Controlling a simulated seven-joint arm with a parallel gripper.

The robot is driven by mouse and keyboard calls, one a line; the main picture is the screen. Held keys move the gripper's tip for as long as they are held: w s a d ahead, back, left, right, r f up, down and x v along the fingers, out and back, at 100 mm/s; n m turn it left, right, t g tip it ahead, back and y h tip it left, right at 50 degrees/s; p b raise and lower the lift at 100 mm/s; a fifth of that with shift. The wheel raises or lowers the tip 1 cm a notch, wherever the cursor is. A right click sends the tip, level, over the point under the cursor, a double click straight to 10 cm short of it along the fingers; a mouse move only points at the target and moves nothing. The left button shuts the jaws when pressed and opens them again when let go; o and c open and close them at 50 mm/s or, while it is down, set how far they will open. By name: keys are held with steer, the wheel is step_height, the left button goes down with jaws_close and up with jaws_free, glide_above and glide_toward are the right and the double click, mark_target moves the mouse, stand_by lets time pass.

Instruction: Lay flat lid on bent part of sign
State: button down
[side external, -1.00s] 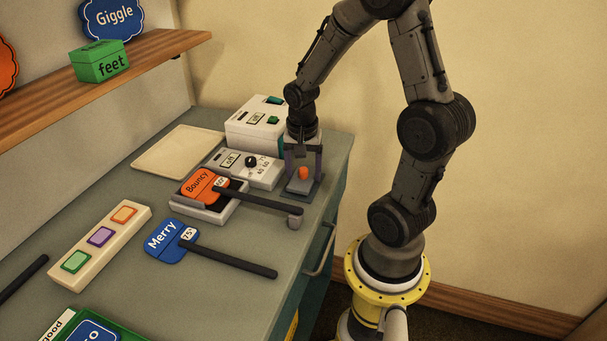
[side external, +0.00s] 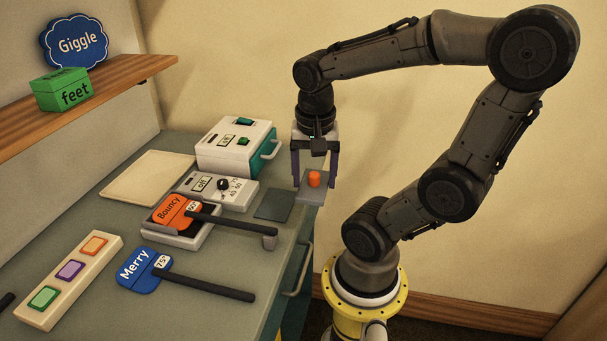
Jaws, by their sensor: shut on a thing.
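The orange "Bouncy" sign (side external: 170,209) lies in a shallow grey tray (side external: 177,241), to the left of and lower than the lid. The blue "Merry" sign (side external: 135,270) lies on the counter in front.
A dark square pad (side external: 274,205) lies bare on the counter (side external: 200,320). Behind the tray are a grey dial box (side external: 240,192) and a white switch box (side external: 233,152). A cream board (side external: 149,177) and a three-button panel (side external: 70,275) lie left. A shelf (side external: 118,83) hangs above left.

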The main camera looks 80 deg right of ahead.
steer(key=shift+s+r, duration=0.1)
steer(key=shift+r, duration=0.05)
steer(key=w+d+r+m, duration=0.15)
steer(key=w+r, duration=0.25)
steer(key=w, duration=0.5)
steer(key=w+d+r+m, duration=0.1)
steer(key=w+d+r, duration=0.15)
steer(key=w, duration=0.65)
steer(key=w+a+f+n, duration=0.1)
steer(key=w+a+f, duration=0.15)
steer(key=w, duration=0.45)
steer(key=w+a+f, duration=0.2)
steer(key=w+a, duration=0.2)
steer(key=w, duration=0.3)
steer(key=shift+n, duration=0.55)
steer(key=shift+w+a+f, duration=0.2)
steer(key=shift+a+f, duration=0.25)
steer(key=shift+f, duration=0.65)
steer(key=shift+w+a+f, duration=0.15)
steer(key=shift+a+f, duration=0.25)
steer(key=shift+f, duration=0.75)
steer(key=shift+w+a+f, duration=0.2)
steer(key=shift+a+f, duration=0.25)
steer(key=shift+f, duration=0.65)
steer(key=shift+f, duration=0.45)
steer(key=shift+f, duration=0.75)
